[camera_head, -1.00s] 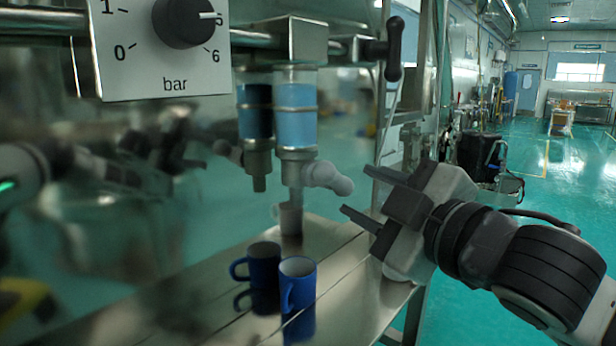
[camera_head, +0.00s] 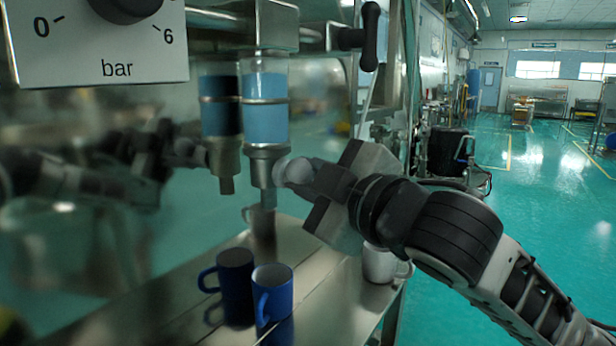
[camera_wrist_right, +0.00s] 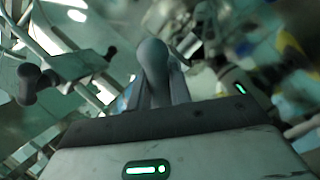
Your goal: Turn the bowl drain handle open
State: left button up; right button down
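The bowl drain handle (camera_head: 296,172) is a pale grey rounded lever at the foot of a blue-filled clear cylinder (camera_head: 265,110). Its knob end stands upright in the middle of the right wrist view (camera_wrist_right: 153,58). My right gripper (camera_head: 312,178) is at the handle, coming from the right. In the wrist view its two fingers lie close on either side of the handle's stem, and it looks shut on it. In the head view the fingertips are largely hidden by the handle and the gripper body. My left gripper is not in view.
A blue mug (camera_head: 272,300) stands on the steel table (camera_head: 330,290) below. A white mug (camera_head: 380,264) stands near the table's right edge, under my right arm. A black-handled lever (camera_head: 369,35) hangs above the gripper. The shiny wall at left shows blurred reflections.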

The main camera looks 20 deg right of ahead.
jog(key=shift+r+m+p, duration=0.25)
jog(key=shift+m+p, duration=0.35)
jog(key=shift+p, duration=0.5)
jog(key=shift+r+m+g+p, duration=0.1)
jog(key=shift+m+g+p, duration=0.5)
jog(key=shift+p, duration=0.4)
jog(key=shift+m+p, duration=0.75)
jog(key=shift+m, duration=0.15)
jog(key=shift+w+d+m+g, duration=0.1)
jog(key=shift+m+g, duration=0.4)
jog(key=shift+m, duration=0.2)
jog(key=shift+f+m, duration=0.2)
jog(key=shift+m, duration=0.4)
jog(key=shift+m+g+y, duration=0.4)
jog(key=shift+m+g, duration=0.2)
jog(key=shift+m, duration=0.3)
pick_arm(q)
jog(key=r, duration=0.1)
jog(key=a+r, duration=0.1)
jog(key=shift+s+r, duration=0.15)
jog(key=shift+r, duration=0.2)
pick_arm(e)
jog(key=shift+m, duration=0.3)
